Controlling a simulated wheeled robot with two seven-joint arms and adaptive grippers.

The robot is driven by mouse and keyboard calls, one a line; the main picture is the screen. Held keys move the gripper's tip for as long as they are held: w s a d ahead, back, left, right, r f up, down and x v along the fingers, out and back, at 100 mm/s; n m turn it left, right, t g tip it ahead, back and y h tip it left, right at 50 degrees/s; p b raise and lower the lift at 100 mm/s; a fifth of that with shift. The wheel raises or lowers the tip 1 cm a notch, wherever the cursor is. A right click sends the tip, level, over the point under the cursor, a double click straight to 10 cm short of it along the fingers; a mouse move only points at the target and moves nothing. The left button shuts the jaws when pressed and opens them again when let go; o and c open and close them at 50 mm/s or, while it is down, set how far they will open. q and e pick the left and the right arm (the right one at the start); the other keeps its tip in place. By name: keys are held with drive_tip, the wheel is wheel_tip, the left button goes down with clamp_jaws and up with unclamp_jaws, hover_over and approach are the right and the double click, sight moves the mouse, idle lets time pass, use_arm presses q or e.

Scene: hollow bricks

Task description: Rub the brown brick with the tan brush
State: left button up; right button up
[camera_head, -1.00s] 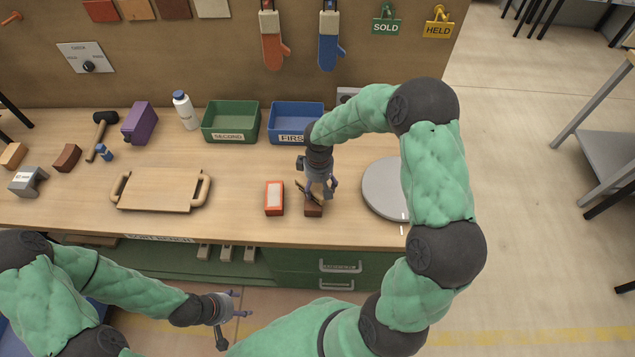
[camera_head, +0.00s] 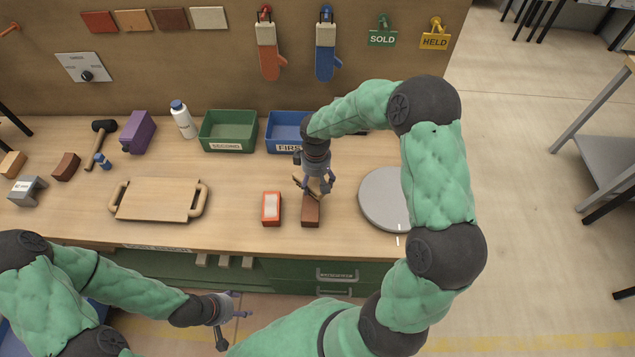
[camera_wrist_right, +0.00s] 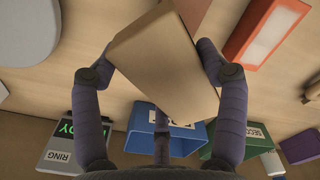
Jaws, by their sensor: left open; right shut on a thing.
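The brown brick (camera_head: 311,213) lies near the front of the bench, just below my right gripper in the head view. My right gripper (camera_head: 315,186) is shut on the tan brush, a tan block. The brush fills the middle of the right wrist view (camera_wrist_right: 165,65), between the two fingers, and hides most of what lies behind it. A small brown patch shows past its top edge there. I cannot tell whether the brush touches the brick. My left gripper (camera_head: 237,305) is open and empty, in front of the bench and low in the head view.
An orange box with a pale top (camera_head: 271,209) stands just left of the brown brick. A round grey plate (camera_head: 385,199) is to the right. A wooden tray (camera_head: 157,200) lies left. Green (camera_head: 228,146) and blue (camera_head: 283,147) bins stand behind.

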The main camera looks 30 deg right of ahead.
drive_tip(key=shift+w+d+r+p, duration=0.15)
drive_tip(key=shift+r+p, duration=0.1)
drive_tip(key=shift+r, duration=0.2)
drive_tip(key=shift+w+a+r+p, duration=0.1)
drive_tip(key=shift+r+p, duration=0.1)
drive_tip(key=shift+r, duration=0.25)
drive_tip(key=shift+s+r+p, duration=0.15)
drive_tip(key=shift+r+p, duration=0.5)
drive_tip(key=shift+r, duration=0.4)
